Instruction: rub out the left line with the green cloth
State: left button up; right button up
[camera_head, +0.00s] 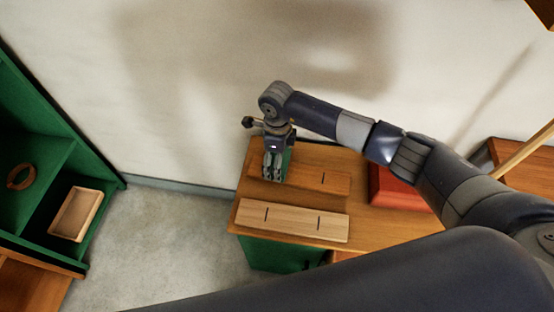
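A pale wooden board (292,232) lies near the front edge of the wooden table, with a dark left line (266,214) and a dark right line (319,222). A darker brown board (335,184) lies behind it, with one short dark line (322,177) in sight. My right gripper (273,175) points down over the left part of the darker board and hides what lies there. A green patch (289,160), perhaps the green cloth, shows just right of its fingers. I cannot tell whether the fingers hold it. My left gripper is out of view.
A red box-like thing (395,188) stands on the table (370,228) to the right of the boards. Green shelving (40,160) at the left holds a wooden tray (76,214) and a brown ring (21,176). Open floor (165,240) lies between shelving and table.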

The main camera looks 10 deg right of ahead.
jog(key=shift+s+a+p, duration=0.25)
jog(key=shift+s+a, duration=0.05)
jog(key=shift+s, duration=0.35)
jog(key=shift+s+a+p, duration=0.25)
jog(key=shift+s+a, duration=0.05)
jog(key=shift+s, duration=0.3)
jog(key=shift+w+d+f+b, duration=0.15)
jog(key=shift+w+d+b, duration=0.15)
jog(key=shift+w+b, duration=0.35)
jog(key=shift+w+d+b, duration=0.35)
jog(key=shift+w+b, duration=0.15)
jog(key=shift+w, duration=0.2)
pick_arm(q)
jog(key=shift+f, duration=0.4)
pick_arm(e)
jog(key=shift+r, duration=0.2)
jog(key=shift+s+a+p, duration=0.25)
jog(key=shift+s+p, duration=0.15)
jog(key=shift+s, duration=0.15)
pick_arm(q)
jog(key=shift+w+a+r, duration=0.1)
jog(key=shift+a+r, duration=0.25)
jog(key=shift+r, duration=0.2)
pick_arm(e)
jog(key=shift+s+a+f, duration=0.1)
jog(key=shift+s+a, duration=0.1)
jog(key=shift+s, duration=0.25)
jog(key=shift+s+a+f, duration=0.1)
jog(key=shift+s+a, duration=0.1)
jog(key=shift+s, duration=0.2)
